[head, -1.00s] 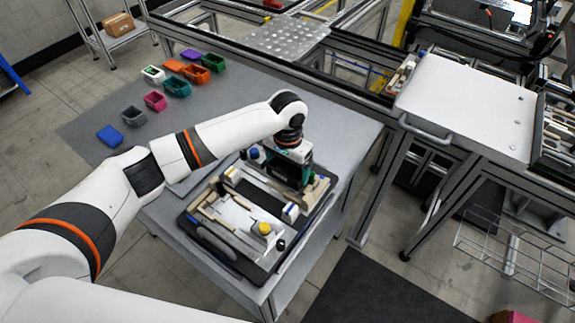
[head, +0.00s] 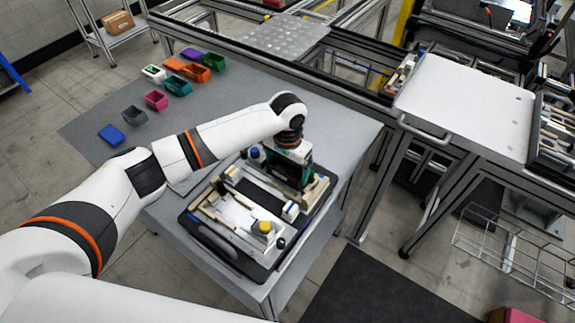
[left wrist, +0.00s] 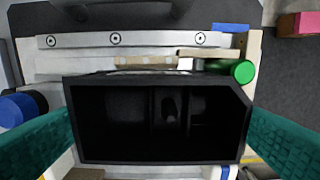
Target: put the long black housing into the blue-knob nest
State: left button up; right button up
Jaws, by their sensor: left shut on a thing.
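My left gripper (head: 297,182) is over the far part of the pallet fixture (head: 215,240). Its two green fingers (left wrist: 160,130) are shut on the ends of the long black housing (left wrist: 158,78), an open box with inner dividers. The wrist view shows the housing level and lined up with a pale nest rail (left wrist: 85,41). A blue knob (left wrist: 22,109) is left of it and a green knob (left wrist: 243,71) is at its upper right. The blue knob also shows in the head view (head: 254,153). I cannot tell whether the housing is seated or just above the nest. My right gripper is not in view.
A nearer nest with a yellow knob (head: 262,227) shares the pallet. Several small coloured bins, among them a pink one (head: 156,100) and a blue one (head: 110,135), stand on the grey table (head: 235,92). A white-topped cart (head: 465,110) stands to the right.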

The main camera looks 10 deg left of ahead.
pick_arm(q)
jog(key=shift+f, duration=0.25)
jog(key=shift+f, duration=0.6)
jog(key=o, duration=0.8)
jog(key=shift+c, duration=0.2)
notch_tip(320, 180, up, 12)
jog(key=b, duration=0.2)
jog(key=shift+a, duration=0.15)
